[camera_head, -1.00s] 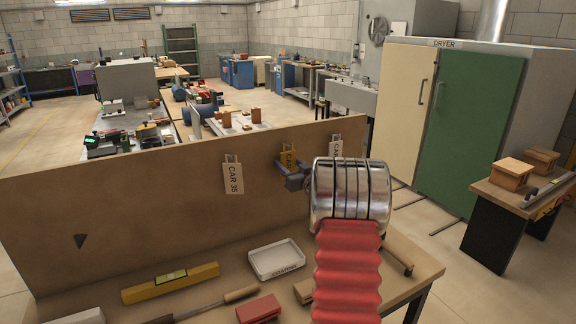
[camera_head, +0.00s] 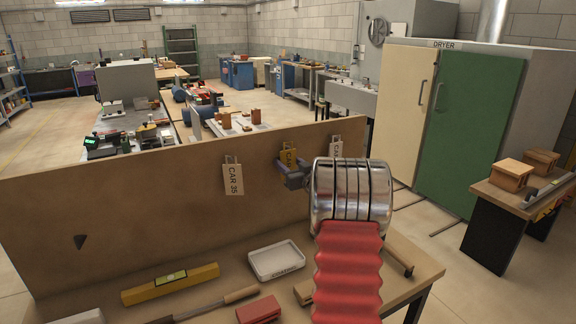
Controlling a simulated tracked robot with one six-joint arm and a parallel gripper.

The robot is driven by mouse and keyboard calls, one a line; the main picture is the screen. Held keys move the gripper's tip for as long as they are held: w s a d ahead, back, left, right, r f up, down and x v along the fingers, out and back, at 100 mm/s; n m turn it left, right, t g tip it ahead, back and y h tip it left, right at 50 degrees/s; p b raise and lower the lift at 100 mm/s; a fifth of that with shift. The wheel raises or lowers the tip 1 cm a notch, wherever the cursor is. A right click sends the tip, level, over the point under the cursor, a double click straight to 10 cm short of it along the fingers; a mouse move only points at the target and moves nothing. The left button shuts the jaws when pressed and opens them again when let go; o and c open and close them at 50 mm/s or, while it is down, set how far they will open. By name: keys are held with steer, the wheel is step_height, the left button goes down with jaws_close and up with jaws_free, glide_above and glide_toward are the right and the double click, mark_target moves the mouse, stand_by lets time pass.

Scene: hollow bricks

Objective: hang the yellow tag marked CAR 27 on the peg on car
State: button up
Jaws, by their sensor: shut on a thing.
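The yellow tag (camera_head: 289,157) is at the panel's upper right part, its lower part hidden behind my gripper. Its lettering is only partly readable. My gripper (camera_head: 284,168) is shut on the yellow tag, close to the brown upright panel (camera_head: 130,200). I cannot tell whether the tag touches the panel. A pale tag marked CAR 35 (camera_head: 233,178) hangs on the panel to the left. Another pale tag (camera_head: 336,149) hangs to the right, partly hidden by my arm. No car and no peg for the yellow tag can be made out.
On the bench below lie a yellow level (camera_head: 170,284), a white tray (camera_head: 276,261), a red block (camera_head: 258,310) and a trowel-like tool (camera_head: 215,305). A green-doored dryer (camera_head: 475,140) stands at right.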

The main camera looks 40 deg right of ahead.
mark_target(289, 162)
steer(key=shift+s, duration=0.15)
steer(key=shift+v, duration=1.05)
steer(key=shift+s+a+r, duration=0.1)
steer(key=shift+s+r, duration=0.05)
steer(key=shift+s, duration=0.2)
steer(key=shift+s+a+r, duration=0.1)
steer(key=shift+s, duration=0.2)
steer(key=shift+s+a, duration=0.1)
steer(key=shift+s, duration=0.25)
steer(key=shift+s+a, duration=0.2)
steer(key=shift+s, duration=0.45)
steer(key=shift+s+a+r, duration=0.1)
steer(key=shift+s+a, duration=0.05)
steer(key=shift+s, duration=0.2)
steer(key=shift+s+a, duration=0.1)
steer(key=shift+s, duration=0.2)
steer(key=shift+s, duration=0.2)
